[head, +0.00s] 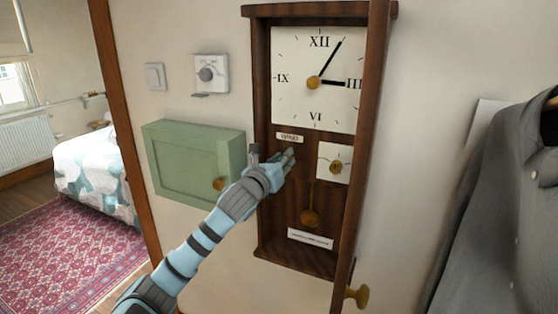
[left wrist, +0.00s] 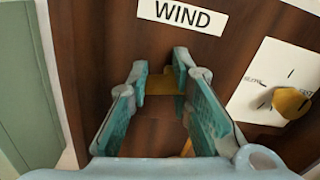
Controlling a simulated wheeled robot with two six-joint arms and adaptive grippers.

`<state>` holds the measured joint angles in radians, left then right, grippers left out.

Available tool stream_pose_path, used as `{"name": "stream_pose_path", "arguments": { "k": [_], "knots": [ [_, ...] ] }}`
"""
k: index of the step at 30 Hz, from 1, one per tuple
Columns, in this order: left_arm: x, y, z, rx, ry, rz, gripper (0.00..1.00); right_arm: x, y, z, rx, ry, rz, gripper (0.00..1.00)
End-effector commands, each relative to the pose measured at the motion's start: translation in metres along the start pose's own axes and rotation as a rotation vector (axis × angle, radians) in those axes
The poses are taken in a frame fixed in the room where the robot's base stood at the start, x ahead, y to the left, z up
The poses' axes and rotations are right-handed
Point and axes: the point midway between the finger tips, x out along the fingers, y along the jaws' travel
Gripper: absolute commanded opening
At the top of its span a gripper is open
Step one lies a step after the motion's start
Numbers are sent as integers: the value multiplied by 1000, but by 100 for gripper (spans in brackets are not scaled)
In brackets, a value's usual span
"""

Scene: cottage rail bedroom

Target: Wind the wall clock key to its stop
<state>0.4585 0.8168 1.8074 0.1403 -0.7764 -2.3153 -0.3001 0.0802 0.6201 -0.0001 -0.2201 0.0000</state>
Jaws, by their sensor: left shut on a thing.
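The wall clock is a tall dark wooden case (head: 380,60) with a white face (head: 300,55). A WIND label (head: 289,138) sits below the face; it also shows in the left wrist view (left wrist: 182,15). My left gripper (head: 276,158) is at the case just under this label. In the left wrist view its fingers (left wrist: 163,72) are shut on a brass key (left wrist: 160,85), which shows between the fingertips. In the head view the gripper hides the key. My right gripper is not in view.
A small white plate with a brass knob (head: 335,166) is right of the gripper. A brass pendulum (head: 310,218) hangs below. A green cabinet (head: 190,150) and a thermostat (head: 212,74) are on the wall at left. A grey shirt (head: 505,190) hangs at right.

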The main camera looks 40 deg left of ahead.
Motion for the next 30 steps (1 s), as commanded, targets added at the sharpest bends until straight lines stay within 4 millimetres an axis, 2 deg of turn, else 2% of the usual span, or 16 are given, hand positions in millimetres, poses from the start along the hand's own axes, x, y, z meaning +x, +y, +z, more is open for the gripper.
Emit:
{"name": "stream_pose_path", "arguments": {
  "k": [9, 21, 22, 27, 28, 30],
  "knots": [
    [-1, -3, 0, 74, -3, -9, 0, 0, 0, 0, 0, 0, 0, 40],
    [-1, -2, -2, 77, 3, -8, 0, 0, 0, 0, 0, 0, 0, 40],
    [-1, -2, -2, 76, 4, -8, 24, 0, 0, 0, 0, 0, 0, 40],
    [-1, 0, -2, 77, 4, -3, 51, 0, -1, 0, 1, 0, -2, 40],
    [-1, 0, -2, 77, 3, -2, 55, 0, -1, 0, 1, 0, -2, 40],
    [-2, 1, -2, 78, 3, 0, 55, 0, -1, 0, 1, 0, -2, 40]
  ]
}}
